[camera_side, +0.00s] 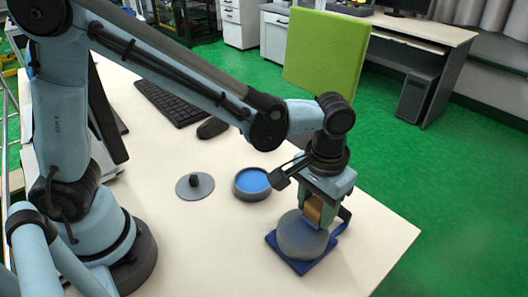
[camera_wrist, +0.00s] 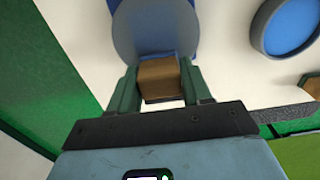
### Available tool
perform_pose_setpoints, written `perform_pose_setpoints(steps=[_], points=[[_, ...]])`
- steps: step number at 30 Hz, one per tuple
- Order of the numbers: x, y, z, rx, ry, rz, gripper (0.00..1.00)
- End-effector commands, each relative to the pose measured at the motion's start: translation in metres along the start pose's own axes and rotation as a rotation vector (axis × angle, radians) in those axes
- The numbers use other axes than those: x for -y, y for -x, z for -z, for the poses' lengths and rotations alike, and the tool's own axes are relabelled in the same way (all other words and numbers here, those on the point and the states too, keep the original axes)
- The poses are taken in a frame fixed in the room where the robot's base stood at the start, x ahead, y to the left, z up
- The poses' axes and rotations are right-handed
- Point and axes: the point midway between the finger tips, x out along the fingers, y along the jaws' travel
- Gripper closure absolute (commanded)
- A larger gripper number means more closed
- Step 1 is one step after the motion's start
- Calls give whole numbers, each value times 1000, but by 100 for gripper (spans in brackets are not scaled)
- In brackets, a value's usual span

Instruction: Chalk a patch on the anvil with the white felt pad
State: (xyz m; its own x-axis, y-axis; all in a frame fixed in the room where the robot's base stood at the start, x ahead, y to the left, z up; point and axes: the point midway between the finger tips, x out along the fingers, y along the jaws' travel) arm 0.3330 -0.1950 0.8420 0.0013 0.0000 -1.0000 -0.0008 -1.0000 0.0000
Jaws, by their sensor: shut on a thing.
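My gripper (camera_side: 318,205) is shut on a brown block (camera_wrist: 160,78), which sits between its two fingers in the wrist view. The block (camera_side: 313,214) is right above the grey round anvil (camera_side: 300,241). I cannot tell whether its underside touches the anvil. The anvil stands on a blue square base (camera_side: 300,266) near the table's front right. In the wrist view the anvil (camera_wrist: 155,28) shows as a grey disc beyond the block. No white felt is visible; the block's underside is hidden. No chalk patch can be made out on the anvil.
A dark round dish (camera_side: 250,195) with a blue inside stands left of the anvil. A grey disc with a black knob (camera_side: 195,185) lies further left. A mouse (camera_side: 212,128) and keyboard (camera_side: 171,102) lie behind. The table's right edge is close to the anvil.

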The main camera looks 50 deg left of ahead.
Motion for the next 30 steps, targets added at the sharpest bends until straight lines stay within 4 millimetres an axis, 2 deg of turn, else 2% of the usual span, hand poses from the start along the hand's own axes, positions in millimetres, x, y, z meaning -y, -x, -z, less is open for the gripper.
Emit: perform_pose_setpoints(steps=[22,25,30], points=[[0,1,-68,0,-1,0,80],[0,19,-67,0,1,0,80],[0,34,-67,0,1,0,80]])
